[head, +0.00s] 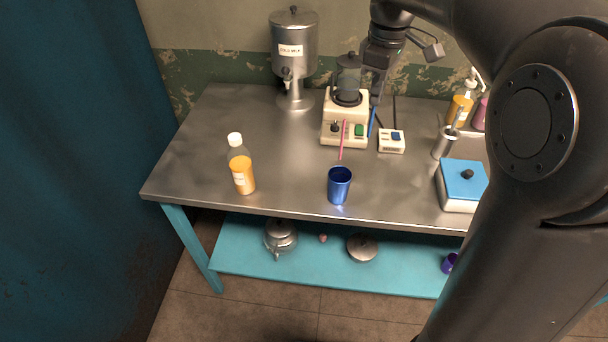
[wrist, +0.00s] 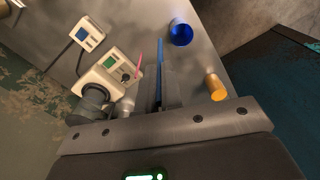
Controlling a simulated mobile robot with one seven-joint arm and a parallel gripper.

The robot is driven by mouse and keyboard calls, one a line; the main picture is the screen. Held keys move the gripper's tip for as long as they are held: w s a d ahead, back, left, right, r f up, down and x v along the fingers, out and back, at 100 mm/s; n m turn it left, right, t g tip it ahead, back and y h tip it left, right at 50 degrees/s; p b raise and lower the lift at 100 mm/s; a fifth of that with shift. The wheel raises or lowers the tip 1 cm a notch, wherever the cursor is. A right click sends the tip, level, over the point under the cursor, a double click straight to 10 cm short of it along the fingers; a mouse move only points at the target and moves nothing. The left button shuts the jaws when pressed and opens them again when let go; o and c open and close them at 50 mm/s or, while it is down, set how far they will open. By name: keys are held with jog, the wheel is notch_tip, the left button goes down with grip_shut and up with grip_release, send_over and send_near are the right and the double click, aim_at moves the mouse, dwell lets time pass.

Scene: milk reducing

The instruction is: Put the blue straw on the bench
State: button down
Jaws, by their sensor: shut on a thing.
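My gripper (head: 376,92) is above the back of the metal bench (head: 270,150), just right of the blender, and is shut on the blue straw (head: 371,122). In the wrist view the blue straw (wrist: 160,62) sticks out beyond the two fingers (wrist: 164,88). It points down at a steep slant. I cannot tell whether its lower end touches the bench. A pink straw (head: 342,140) is to its left in the head view, in front of the blender; it also shows in the wrist view (wrist: 139,66).
The cream blender (head: 345,130) stands close left of my gripper, a small white box (head: 391,141) to the right. A blue cup (head: 339,186) and orange bottle (head: 242,170) stand near the front. A steel dispenser (head: 294,60) is at the back. The bench's left middle is clear.

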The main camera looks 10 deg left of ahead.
jog(key=f, duration=0.9)
jog(key=shift+a, duration=0.2)
jog(key=w+a+f, duration=0.2)
jog(key=a+f, duration=0.9)
jog(key=shift+w, duration=0.1)
jog(key=c, duration=1.6)
grip_release()
